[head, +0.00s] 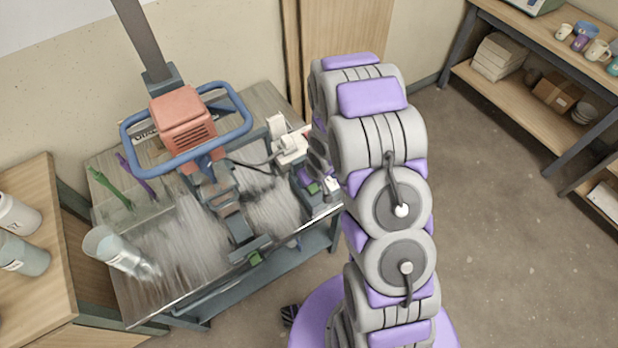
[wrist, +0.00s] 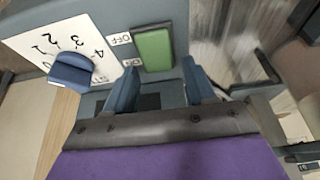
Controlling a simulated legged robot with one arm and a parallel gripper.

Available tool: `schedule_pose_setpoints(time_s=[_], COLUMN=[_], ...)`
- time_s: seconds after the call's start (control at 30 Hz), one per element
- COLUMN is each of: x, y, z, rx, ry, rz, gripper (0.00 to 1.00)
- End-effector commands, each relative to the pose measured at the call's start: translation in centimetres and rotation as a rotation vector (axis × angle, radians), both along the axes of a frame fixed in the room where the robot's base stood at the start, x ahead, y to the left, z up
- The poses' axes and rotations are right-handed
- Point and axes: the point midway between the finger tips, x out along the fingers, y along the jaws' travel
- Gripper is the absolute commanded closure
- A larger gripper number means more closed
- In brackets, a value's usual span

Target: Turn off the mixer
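The mixer (head: 185,117) has a red motor head and a blue ring handle, and hangs from a grey post above a metal table (head: 205,295). In the wrist view a grey-blue control panel (wrist: 183,14) carries a green switch (wrist: 153,50) with an upside-down OFF label beside it. Left of it is a blue knob (wrist: 70,72) on a white numbered plate. I cannot tell the switch's position. My gripper (wrist: 160,76) is open and empty, its two fingers apart just below the green switch. In the head view my arm partly hides the gripper at the table's right end.
A wooden bench (head: 28,285) with jars stands at left. Shelves (head: 540,95) with mugs and stacked goods stand at right. The floor between is clear.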

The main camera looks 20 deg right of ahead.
Motion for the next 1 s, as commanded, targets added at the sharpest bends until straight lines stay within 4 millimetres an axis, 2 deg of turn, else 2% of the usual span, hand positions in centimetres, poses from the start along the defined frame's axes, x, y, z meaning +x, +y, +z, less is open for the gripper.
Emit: schedule_pose_setpoints(time_s=[0.27,0.43,1.0], x=[0.0,-0.3,-3.4], y=[0.0,-0.1,-1.2], z=[0.0,1.1,10.1], rx=[0.0,0.0,0.001], ry=[0.001,-0.002,-0.003], rz=[0.0,-0.001,-0.002], gripper=[0.4,0.4,0.4])
